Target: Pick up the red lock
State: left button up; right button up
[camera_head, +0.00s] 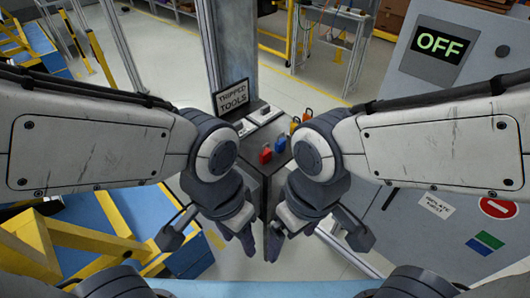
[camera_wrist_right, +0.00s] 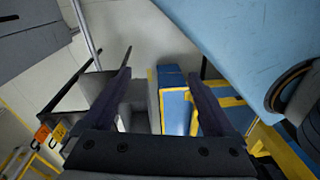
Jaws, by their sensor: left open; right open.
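The red lock (camera_head: 265,155) stands on the dark top of a narrow cabinet (camera_head: 259,184) in the middle of the head view. My left gripper (camera_head: 246,242) is open and empty, in front of and below the red lock in the picture. My right gripper (camera_head: 274,242) is close beside it, also open. In the right wrist view its spread fingers (camera_wrist_right: 159,78) hold nothing. Neither gripper touches a lock.
A dark sign with lettering about tools (camera_head: 232,98) stands at the cabinet's back left. A grey panel with an OFF display (camera_head: 438,43) is at right. Yellow and blue steps (camera_head: 90,242) are at lower left. My forearms flank the locks closely.

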aim_at(265, 157)
jog(key=k, duration=0.6)
jog(key=z, duration=0.5)
jog(key=i, duration=1.25)
jog(key=u, duration=0.8)
